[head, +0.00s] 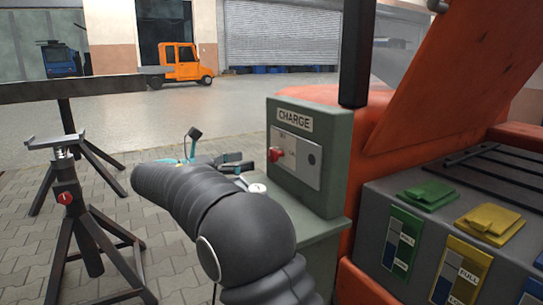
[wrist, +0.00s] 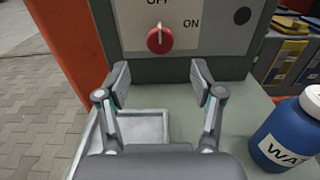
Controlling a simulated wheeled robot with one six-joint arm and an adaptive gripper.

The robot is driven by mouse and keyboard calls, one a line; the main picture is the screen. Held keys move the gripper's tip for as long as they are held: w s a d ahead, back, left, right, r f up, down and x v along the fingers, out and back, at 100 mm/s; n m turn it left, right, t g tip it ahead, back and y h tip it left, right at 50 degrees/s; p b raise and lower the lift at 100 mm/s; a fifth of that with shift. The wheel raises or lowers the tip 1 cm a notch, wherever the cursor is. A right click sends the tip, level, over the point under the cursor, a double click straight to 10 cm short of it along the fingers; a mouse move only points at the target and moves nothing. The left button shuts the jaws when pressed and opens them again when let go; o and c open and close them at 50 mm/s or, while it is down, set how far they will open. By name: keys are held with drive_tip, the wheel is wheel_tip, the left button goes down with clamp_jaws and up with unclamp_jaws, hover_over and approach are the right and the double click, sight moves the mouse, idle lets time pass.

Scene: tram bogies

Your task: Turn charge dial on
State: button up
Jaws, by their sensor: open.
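The charge dial is a red knob (head: 275,154) on a light panel of the grey-green box marked CHARGE (head: 339,160). In the wrist view the red dial (wrist: 160,40) sits below the word OFF, with ON to its upper right. A pale mark on the dial points up toward OFF. My gripper (wrist: 160,85) is open and empty, its two fingers spread below the dial and apart from it. In the head view my gripper (head: 235,163) is left of the box, partly hidden by my arm.
A grey-green shelf (wrist: 240,110) below the box holds a metal tray (wrist: 150,128) and a blue bottle (wrist: 290,132). An orange vehicle body (head: 440,70) with coloured-lid compartments stands right. A stand (head: 68,197) is at left.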

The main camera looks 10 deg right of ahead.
sight(270, 156)
drive_tip(key=x, duration=0.9)
drive_tip(key=shift+d, duration=0.25)
drive_tip(key=c, duration=1.2)
